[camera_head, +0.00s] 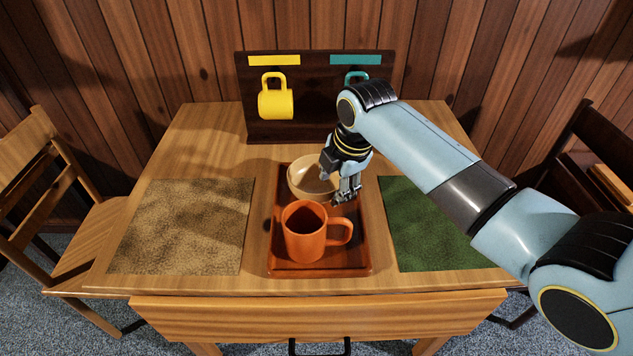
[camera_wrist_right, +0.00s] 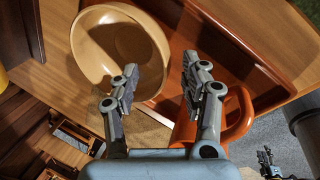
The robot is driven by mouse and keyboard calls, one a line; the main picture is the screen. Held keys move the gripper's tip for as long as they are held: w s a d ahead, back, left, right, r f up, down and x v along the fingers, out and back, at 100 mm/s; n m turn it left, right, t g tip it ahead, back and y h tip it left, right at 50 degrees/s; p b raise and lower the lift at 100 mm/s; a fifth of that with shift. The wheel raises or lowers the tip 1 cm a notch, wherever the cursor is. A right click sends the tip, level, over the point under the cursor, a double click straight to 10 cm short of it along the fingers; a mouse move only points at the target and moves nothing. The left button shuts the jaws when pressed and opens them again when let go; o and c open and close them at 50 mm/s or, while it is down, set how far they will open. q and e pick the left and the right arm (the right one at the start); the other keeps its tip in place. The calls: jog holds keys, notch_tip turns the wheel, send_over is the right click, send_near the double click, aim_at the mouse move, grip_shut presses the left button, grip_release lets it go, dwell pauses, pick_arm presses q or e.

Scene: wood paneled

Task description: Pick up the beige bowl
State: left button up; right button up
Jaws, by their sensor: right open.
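The beige bowl (camera_head: 308,178) sits upright at the back of the reddish-brown tray (camera_head: 350,262), behind the orange mug (camera_head: 304,236). My right gripper (camera_head: 346,196) is open and empty at the bowl's right side and partly hides it. In the right wrist view, the open jaws (camera_wrist_right: 160,80) appear across the bowl's rim: one finger overlaps the bowl (camera_wrist_right: 98,45), the other lies over the tray (camera_wrist_right: 225,50). Contact cannot be told. What looks like my left gripper (camera_wrist_right: 268,160) shows small at the lower right there; its jaws are too small to read.
The orange mug stands close to my right gripper, its handle toward the right. A tan mat (camera_head: 185,225) lies left of the tray, a green mat (camera_head: 425,230) right. Behind stands a dark rack (camera_head: 315,95) with a yellow mug (camera_head: 276,102) and a partly hidden teal mug (camera_head: 352,76).

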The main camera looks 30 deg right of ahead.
aim_at(332, 191)
jog(key=x, duration=0.2)
jog(key=shift+f, duration=0.35)
jog(key=shift+w+f, duration=0.15)
jog(key=shift+f, duration=0.1)
jog(key=c, duration=0.4)
grip_shut()
pick_arm(q)
jog(key=shift+w+d+f, duration=0.1)
jog(key=shift+w+f, duration=0.05)
jog(key=shift+w, duration=0.45)
pick_arm(e)
jog(key=shift+r, duration=0.1)
